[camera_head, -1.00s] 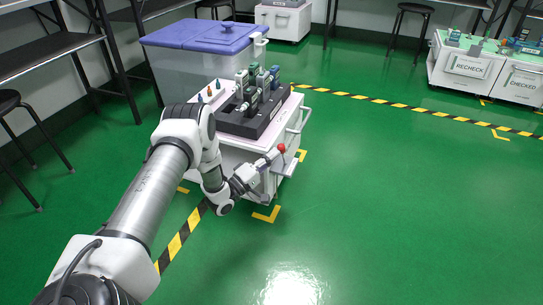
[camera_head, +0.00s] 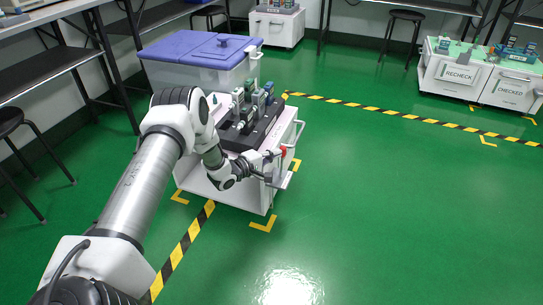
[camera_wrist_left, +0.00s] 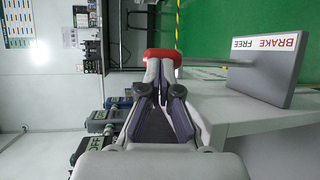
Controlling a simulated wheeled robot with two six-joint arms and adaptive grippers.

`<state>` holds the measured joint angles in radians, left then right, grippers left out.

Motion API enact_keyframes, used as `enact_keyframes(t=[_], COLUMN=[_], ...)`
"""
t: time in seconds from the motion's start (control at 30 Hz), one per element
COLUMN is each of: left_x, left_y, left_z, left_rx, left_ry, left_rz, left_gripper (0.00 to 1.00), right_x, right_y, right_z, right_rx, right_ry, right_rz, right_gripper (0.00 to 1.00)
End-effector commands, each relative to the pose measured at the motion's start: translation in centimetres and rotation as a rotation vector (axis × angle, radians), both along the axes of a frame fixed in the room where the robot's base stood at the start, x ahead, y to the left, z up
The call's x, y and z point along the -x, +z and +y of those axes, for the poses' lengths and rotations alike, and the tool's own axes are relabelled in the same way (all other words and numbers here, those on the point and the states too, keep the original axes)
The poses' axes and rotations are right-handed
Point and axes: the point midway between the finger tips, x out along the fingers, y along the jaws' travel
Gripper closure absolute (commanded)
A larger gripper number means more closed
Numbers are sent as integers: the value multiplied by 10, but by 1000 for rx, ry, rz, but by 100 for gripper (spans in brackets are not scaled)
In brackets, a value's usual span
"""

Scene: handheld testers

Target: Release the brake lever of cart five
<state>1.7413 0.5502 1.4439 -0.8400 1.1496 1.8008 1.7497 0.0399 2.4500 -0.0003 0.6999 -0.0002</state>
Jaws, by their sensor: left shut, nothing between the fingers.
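A white cart (camera_head: 222,189) stands at the middle left. The red knob (camera_head: 283,151) of its brake lever shows by the right end of the cart, above a small grey plate (camera_head: 285,180). The left wrist view shows the plate (camera_wrist_left: 268,62) marked BRAKE and FREE, with a grey rod (camera_wrist_left: 222,63) running from it toward the red knob (camera_wrist_left: 163,54). My left gripper (camera_head: 275,156) is shut and empty, with its fingertips (camera_wrist_left: 160,72) right at the knob. Whether they touch it I cannot tell. My right gripper is out of view.
The cart carries a black rack (camera_head: 250,130) of handheld testers. A lidded bin (camera_head: 200,70) stands behind it. Stools and shelves line the left. RECHECK and CHECKED carts (camera_head: 480,78) stand at the far right. The green floor to the right is clear.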

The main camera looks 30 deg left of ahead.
Motion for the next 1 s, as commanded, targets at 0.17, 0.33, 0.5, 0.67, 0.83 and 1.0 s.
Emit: enact_keyframes(t=[0.17,0.33,0.5,0.67,0.83,1.0], left_x=[-11,-17,-20,-20,-20,-19], left_y=[-1,-1,0,0,0,3], left_z=[3,4,5,5,5,3], left_rx=[11,10,12,12,11,11], left_ry=[0,0,-1,-1,-1,-1], left_rz=[48,47,46,45,45,46], left_gripper=[100,100,100,100,100,100], right_x=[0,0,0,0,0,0], right_y=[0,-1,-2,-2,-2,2], right_z=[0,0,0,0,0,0], right_rx=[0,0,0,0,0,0], right_ry=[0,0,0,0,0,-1], right_rz=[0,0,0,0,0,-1], right_gripper=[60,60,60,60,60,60])
